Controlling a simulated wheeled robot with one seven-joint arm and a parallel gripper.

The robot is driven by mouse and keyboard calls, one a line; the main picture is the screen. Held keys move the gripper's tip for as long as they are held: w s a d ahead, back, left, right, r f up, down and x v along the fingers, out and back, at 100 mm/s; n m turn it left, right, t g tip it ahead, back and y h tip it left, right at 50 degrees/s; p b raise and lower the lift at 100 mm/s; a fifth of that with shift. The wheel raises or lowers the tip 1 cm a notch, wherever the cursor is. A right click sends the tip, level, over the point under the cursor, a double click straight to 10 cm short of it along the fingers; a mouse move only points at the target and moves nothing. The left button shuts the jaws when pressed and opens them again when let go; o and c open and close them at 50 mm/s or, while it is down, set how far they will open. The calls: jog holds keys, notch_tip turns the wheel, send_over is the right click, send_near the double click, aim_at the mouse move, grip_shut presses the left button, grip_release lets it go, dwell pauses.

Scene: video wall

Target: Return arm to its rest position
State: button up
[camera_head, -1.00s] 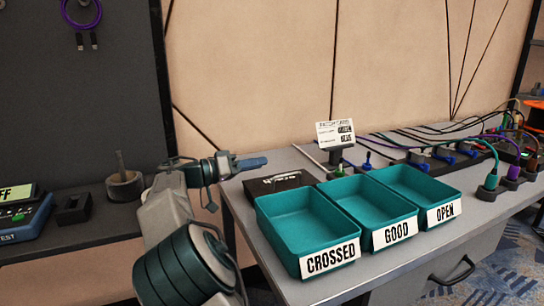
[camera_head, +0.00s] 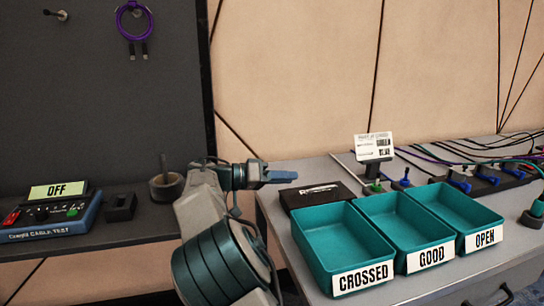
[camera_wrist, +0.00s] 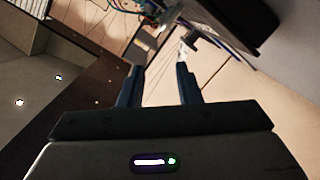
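My arm (camera_head: 215,265) is bent up in front of me in the head view. My gripper (camera_head: 285,176) points right, in front of the tan wall and left of the trays. In the wrist view its two fingers (camera_wrist: 158,82) stand apart with nothing between them. In the head view the fingers overlap, so the gap does not show there.
Three teal trays labelled CROSSED (camera_head: 362,279), GOOD (camera_head: 432,257) and OPEN (camera_head: 484,239) stand on the right table. A black box (camera_head: 316,195) and a sign (camera_head: 373,147) are behind them. A cable tester (camera_head: 50,216) reads OFF at left. A purple cable (camera_head: 133,22) hangs above.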

jog(key=s+d+r+n+g+y+p, duration=0.2)
jog(key=s+d+r+y+p, duration=0.15)
jog(key=s+d+p, duration=0.35)
jog(key=s+d+r+n+g+y+p, duration=0.1)
jog(key=s+d+r+g+y+p, duration=0.25)
jog(key=d, duration=0.55)
jog(key=s+a+r+n+t+y+p, duration=0.1)
jog(key=s+r+y+p, duration=0.3)
jog(key=s+p, duration=0.5)
jog(key=s+a+r+n+t+y+p, duration=0.2)
jog(key=s+r+y+p, duration=0.3)
jog(key=s+p, duration=0.4)
jog(key=shift+s+r+n+t, duration=0.45)
jog(key=shift+s+t, duration=0.1)
jog(key=shift+s, duration=2.05)
